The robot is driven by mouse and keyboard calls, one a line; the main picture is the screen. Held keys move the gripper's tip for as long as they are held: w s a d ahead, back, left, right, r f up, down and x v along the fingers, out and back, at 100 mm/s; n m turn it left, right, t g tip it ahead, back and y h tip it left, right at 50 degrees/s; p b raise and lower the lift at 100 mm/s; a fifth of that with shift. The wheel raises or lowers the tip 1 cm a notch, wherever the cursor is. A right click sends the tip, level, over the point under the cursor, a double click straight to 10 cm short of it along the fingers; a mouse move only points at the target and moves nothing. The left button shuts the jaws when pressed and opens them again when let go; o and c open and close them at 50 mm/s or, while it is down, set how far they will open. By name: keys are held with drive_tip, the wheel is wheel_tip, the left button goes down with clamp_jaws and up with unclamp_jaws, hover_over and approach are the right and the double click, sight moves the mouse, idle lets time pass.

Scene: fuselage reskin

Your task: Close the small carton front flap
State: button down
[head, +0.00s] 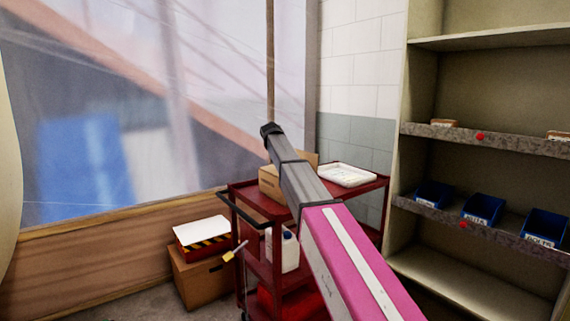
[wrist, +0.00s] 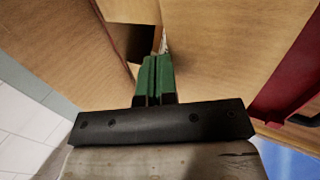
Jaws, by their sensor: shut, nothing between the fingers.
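The small carton (head: 269,185) is a brown cardboard box on the upper shelf of the red cart, partly hidden behind my arm in the head view. In the wrist view, its cardboard panels (wrist: 235,50) fill most of the picture, close around my gripper. A dark gap (wrist: 135,40) shows between the panels, just beyond the fingers. I cannot tell which panel is the front flap. My gripper (wrist: 158,62) has green fingers pressed together, with nothing between them. Its fingertips are close to the cardboard; I cannot tell if they touch. The fingers cannot be made out in the head view.
The red cart (head: 255,187) also carries a white tray (head: 346,175) and a white jug (head: 289,250). A larger brown box (head: 200,282) stands on the floor to its left. Shelves (head: 485,145) with blue bins (head: 482,209) stand at right.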

drive_tip(key=shift+d+f, duration=0.1)
drive_tip(key=shift+f, duration=0.15)
idle(0.7)
